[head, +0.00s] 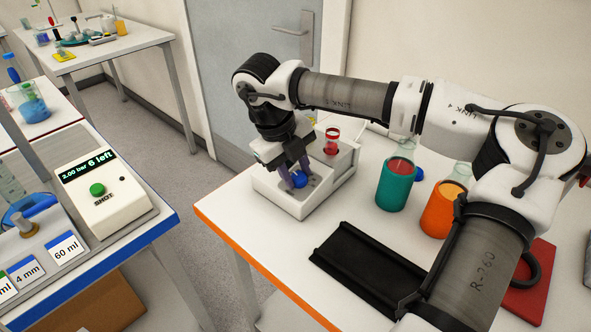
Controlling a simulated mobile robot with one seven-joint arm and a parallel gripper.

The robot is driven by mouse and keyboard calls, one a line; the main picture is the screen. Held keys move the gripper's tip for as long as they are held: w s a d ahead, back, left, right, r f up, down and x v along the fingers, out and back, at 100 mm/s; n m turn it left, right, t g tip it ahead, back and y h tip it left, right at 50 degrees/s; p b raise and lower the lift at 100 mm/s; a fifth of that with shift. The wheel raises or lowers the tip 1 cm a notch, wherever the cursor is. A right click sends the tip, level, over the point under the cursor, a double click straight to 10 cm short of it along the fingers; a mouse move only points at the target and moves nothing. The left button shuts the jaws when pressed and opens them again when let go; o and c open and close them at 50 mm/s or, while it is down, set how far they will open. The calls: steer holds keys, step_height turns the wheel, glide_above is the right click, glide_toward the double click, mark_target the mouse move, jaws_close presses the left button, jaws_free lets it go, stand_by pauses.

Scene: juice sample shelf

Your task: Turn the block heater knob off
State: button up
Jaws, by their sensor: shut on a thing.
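The white block heater (277,206) stands on the white table near its orange front edge. Any mark showing the knob's setting is too small to read or hidden. A vial with red liquid (332,141) stands upright at the heater's raised back part.
A teal beaker (396,187) and an orange beaker (438,212) stand right of the heater, close to my arm. A black tray (368,262) lies in front. A white box with a green button (100,196) is on the left bench, across a gap.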

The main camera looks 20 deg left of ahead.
steer(key=o, duration=1)
steer(key=shift+c, duration=0.2)
steer(key=b+v, duration=0.2)
steer(key=v, duration=1.2)
steer(key=shift+a+f, duration=0.1)
